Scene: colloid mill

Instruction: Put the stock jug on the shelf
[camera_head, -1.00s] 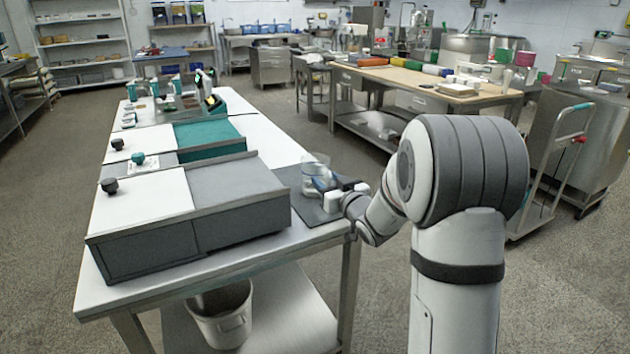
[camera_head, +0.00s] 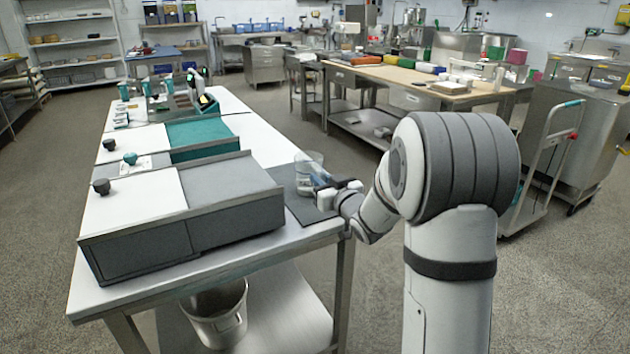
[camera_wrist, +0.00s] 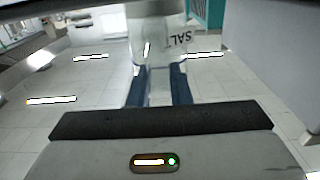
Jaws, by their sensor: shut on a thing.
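The stock jug (camera_head: 309,172) is a clear, see-through vessel at the right edge of the long table, above or on a dark mat (camera_head: 298,205); I cannot tell if its base touches. My gripper (camera_head: 328,192) is at its right side, shut on it. In the wrist view the clear jug (camera_wrist: 158,40) is between my dark blue fingers (camera_wrist: 158,88), with dark "SALT" lettering beside or on it. Its lower part is partly hidden by the gripper in the head view. A tall shelf rack (camera_head: 72,47) stands far back left.
Grey-and-white boxes (camera_head: 185,215) with dark knobs fill the table's near left. A bucket (camera_head: 217,315) stands on the undershelf (camera_head: 285,310). A wooden-topped table (camera_head: 450,88) and a trolley (camera_head: 540,165) stand to the right. Floor (camera_head: 290,120) between the tables is clear.

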